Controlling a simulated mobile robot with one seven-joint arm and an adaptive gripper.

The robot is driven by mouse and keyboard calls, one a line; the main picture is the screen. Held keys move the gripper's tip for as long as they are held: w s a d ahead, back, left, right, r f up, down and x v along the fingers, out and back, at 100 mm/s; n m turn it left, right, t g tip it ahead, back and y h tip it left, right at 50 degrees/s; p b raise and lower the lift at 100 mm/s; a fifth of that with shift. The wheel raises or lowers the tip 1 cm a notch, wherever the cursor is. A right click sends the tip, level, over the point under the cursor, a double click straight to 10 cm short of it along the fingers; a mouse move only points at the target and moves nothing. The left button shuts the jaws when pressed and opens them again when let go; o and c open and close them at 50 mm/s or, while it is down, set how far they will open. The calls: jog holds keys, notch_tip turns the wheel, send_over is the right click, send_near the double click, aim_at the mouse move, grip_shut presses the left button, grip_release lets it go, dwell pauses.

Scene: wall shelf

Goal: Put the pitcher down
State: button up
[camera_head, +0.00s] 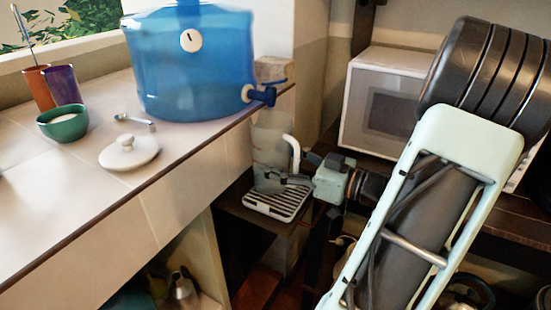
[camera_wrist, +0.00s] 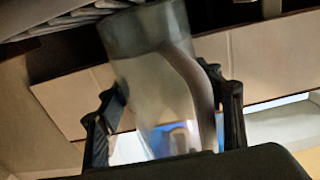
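The pitcher (camera_head: 268,145) is clear and see-through with a white handle. It is about upright at the end of the counter, under the blue dispenser's tap and over a slatted drip tray (camera_head: 262,206). I cannot tell whether its base touches the tray. My gripper (camera_head: 284,180) reaches in from the right at the pitcher's lower part. In the wrist view the pitcher (camera_wrist: 160,85) fills the space between my two fingers (camera_wrist: 165,125), which look closed against its sides. The finger contact is partly blurred.
The blue water dispenser (camera_head: 190,75) stands on the tiled counter (camera_head: 60,200), with a green bowl (camera_head: 63,122), a white lid (camera_head: 129,152), a spoon (camera_head: 135,121) and cups (camera_head: 62,85). A white microwave (camera_head: 385,100) stands on the dark shelf behind my arm.

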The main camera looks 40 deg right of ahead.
jog(key=o, duration=0.4)
jog(key=shift+s+d+r, duration=0.1)
jog(key=shift+r, duration=0.1)
jog(key=p+v, duration=0.2)
jog(key=v, duration=0.9)
jog(key=shift+s+d+f, duration=0.1)
jog(key=shift+s, duration=0.3)
